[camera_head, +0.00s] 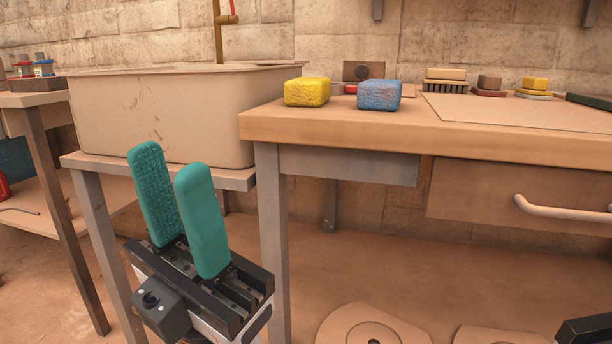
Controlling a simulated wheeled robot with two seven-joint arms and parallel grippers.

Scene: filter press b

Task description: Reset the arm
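My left gripper (169,161) is in the lower left of the head view, with its two teal padded fingers pointing up. The fingers stand apart with a narrow gap between them, and nothing is held there. The gripper is in front of the basin stand and left of the workbench, touching neither as far as I can see. A dark corner of what looks like my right gripper's body (586,331) shows at the bottom right edge. Its fingers are out of the picture.
A large tan basin (190,120) stands behind the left gripper. The wooden workbench (420,135) carries a yellow sponge (307,92), a blue sponge (380,95), brushes (446,81) and a flat board (520,112). A drawer handle (560,207) juts out at right.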

